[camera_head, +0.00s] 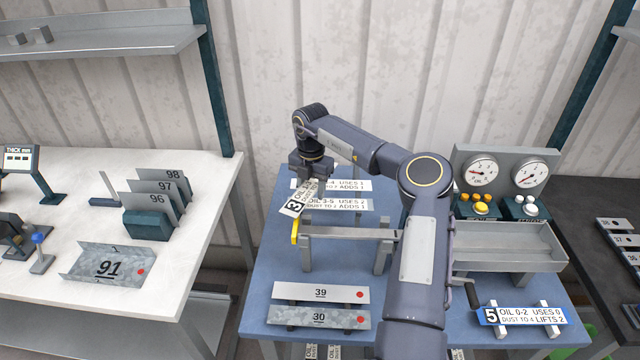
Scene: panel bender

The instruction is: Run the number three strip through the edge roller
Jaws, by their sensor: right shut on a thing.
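My right gripper (313,172) is above the back left of the blue table, at the end of my arm. It is shut on a tilted pale plate marked 3 (293,208), which hangs below the fingers. The fingertips are small and partly hidden. Just below the plate stands a grey bar on legs (350,233) with a yellow piece (296,231) at its left end; I cannot tell whether plate and yellow piece touch. A crank (471,294) shows beside my arm; I cannot tell which part is the edge roller. My left gripper is out of view.
Label plates (350,204) lie behind the held plate. Strips 39 (340,293) and 30 (345,319) rest in front. A plate marked 5 (545,315), a grey trough (510,252) and two gauges (482,171) are at right. A white table (190,265) is left.

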